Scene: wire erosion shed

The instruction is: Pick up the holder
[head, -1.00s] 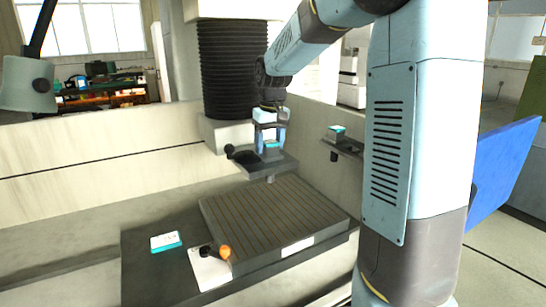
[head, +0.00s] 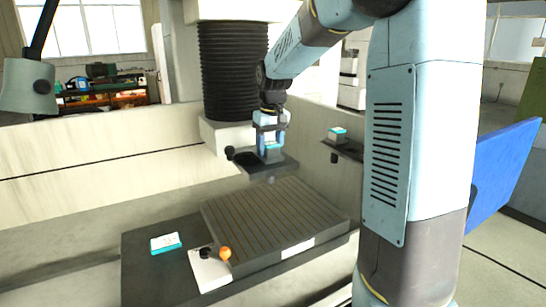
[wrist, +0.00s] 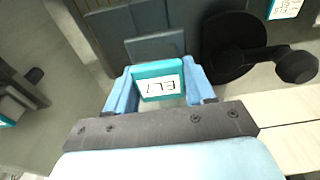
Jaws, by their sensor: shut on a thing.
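The holder (wrist: 158,82) is a small teal block with a white label reading EL7, upside down in the wrist view. It is between the two blue fingers of my gripper (wrist: 160,92), which is shut on it. In the head view, my gripper (head: 270,143) is at a small dark shelf below the black bellows column. The holder (head: 272,154) shows there as a teal and white patch between the fingers. I cannot tell whether it still touches the shelf.
The dark shelf (head: 285,165) has a black round knob (wrist: 228,50) close beside the holder. Another teal block (head: 338,134) sits on a ledge to the right. Below are a grooved plate (head: 275,220), a teal and white block (head: 166,243) and an orange knob (head: 225,254).

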